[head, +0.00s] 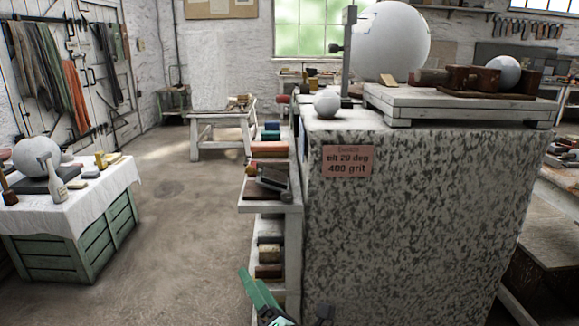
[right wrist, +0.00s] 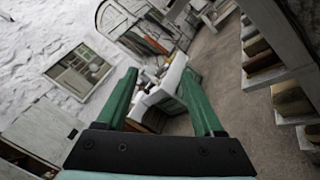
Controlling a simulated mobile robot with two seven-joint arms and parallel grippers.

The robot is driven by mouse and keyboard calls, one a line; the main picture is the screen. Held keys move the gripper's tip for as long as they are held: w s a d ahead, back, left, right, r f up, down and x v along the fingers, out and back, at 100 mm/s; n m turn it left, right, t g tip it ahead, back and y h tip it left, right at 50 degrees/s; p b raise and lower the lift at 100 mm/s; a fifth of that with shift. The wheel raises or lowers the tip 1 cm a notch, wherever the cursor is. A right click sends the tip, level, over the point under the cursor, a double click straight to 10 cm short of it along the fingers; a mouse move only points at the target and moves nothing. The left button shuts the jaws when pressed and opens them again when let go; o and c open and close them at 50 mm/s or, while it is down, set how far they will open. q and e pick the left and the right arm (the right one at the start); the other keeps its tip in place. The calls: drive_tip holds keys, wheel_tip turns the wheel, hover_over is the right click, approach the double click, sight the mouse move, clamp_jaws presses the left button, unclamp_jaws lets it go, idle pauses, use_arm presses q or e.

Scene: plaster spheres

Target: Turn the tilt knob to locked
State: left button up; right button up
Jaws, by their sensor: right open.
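A dark upright post (head: 348,60) stands on the speckled stone block at the back, beside a large white sphere (head: 392,42). A small dark knob-like piece (head: 336,48) sticks out from its left side; I cannot tell for sure if it is the tilt knob, nor its setting. My right gripper (head: 262,296) shows at the bottom of the head view, low in front of the block and far from the post. In the right wrist view its two green fingers (right wrist: 158,72) are spread with nothing between them. My left gripper is not in view.
The speckled block (head: 420,210) fills the right and bears a sign (head: 347,161) reading "tilt 20 deg, 400 grit". A small sphere (head: 327,103) and a wooden platform (head: 455,104) sit on top. A shelf (head: 268,207) with several blocks adjoins its left side.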

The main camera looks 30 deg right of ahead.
drive_tip(key=w+d+r+n+g+h+p, duration=0.2)
drive_tip(key=w+d+r+n+h+p, duration=0.1)
drive_tip(key=d+r+h+p, duration=0.15)
drive_tip(key=n+g+h+p, duration=0.2)
drive_tip(key=h+p, duration=0.3)
approach(287, 198)
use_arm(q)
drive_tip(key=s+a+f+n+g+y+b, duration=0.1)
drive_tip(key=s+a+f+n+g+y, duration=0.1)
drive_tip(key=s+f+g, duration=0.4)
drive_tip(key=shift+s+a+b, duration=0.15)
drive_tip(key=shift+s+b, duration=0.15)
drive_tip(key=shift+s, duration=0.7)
use_arm(e)
drive_tip(key=shift+y, duration=0.25)
drive_tip(key=x, duration=0.8)
drive_tip(key=shift+w+d+r, duration=0.1)
drive_tip(key=shift+w+d, duration=0.05)
drive_tip(key=shift+d, duration=0.05)
drive_tip(key=shift+c, duration=0.4)
clamp_jaws()
